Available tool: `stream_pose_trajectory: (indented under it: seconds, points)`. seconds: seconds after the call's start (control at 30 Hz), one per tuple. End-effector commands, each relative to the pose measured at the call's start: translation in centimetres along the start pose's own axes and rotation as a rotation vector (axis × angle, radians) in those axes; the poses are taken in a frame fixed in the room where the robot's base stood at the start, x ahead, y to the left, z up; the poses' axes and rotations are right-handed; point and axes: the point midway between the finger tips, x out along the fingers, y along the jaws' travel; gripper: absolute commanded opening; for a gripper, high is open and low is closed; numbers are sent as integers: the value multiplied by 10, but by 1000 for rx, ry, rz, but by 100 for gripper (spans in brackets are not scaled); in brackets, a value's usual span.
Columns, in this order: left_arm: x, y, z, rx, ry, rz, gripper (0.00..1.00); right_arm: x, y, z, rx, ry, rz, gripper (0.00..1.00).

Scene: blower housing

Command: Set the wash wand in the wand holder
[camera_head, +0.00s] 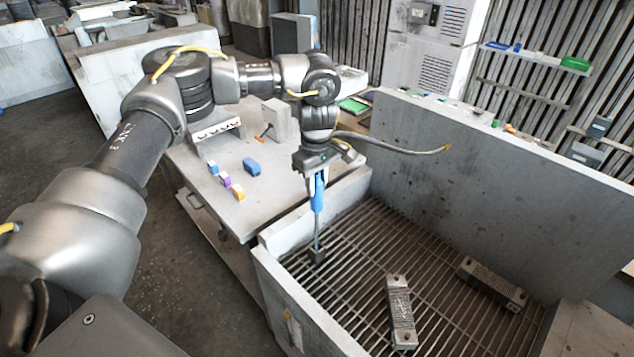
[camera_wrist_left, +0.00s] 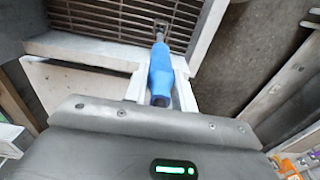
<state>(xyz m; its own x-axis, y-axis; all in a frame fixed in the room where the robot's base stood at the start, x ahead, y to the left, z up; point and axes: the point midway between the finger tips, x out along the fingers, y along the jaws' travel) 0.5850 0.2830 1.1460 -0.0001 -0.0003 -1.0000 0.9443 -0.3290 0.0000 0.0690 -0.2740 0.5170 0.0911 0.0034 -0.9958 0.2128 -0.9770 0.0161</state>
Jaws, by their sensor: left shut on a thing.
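My left gripper (camera_head: 318,180) is shut on the blue handle of the wash wand (camera_head: 318,198). The wand hangs nearly upright, with a thin grey rod and a small dark head at its lower end. The head is over the grate inside the wash bin, near its left wall; I cannot tell whether it touches. In the left wrist view the blue handle (camera_wrist_left: 161,72) sits between the pale fingers of the gripper (camera_wrist_left: 160,90). I cannot tell for sure which fixture is the wand holder; a grey block (camera_head: 276,118) and a slotted rack (camera_head: 216,130) stand on the side table.
The wash bin's grate (camera_head: 355,245) carries two ribbed metal parts, one in the middle (camera_head: 401,312) and one at the right (camera_head: 492,284). The bin's tall back panel (camera_head: 500,185) bounds the right. Small blue, purple and orange blocks lie on the side table (camera_head: 275,195).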

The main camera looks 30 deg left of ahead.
Motion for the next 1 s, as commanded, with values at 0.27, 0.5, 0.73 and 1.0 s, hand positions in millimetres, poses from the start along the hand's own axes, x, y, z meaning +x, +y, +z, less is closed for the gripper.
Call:
stream_pose_trajectory:
  seconds: [0.27,0.5,0.73,1.0]
  points:
    - [7,0,0,0,0,1,0,4,0,0,0,0,0,36]
    - [16,0,0,0,0,1,0,9,0,1,0,0,0,36]
    - [25,0,0,0,0,0,0,13,0,1,0,0,0,36]
    - [35,0,0,0,0,0,0,18,0,2,0,0,0,36]
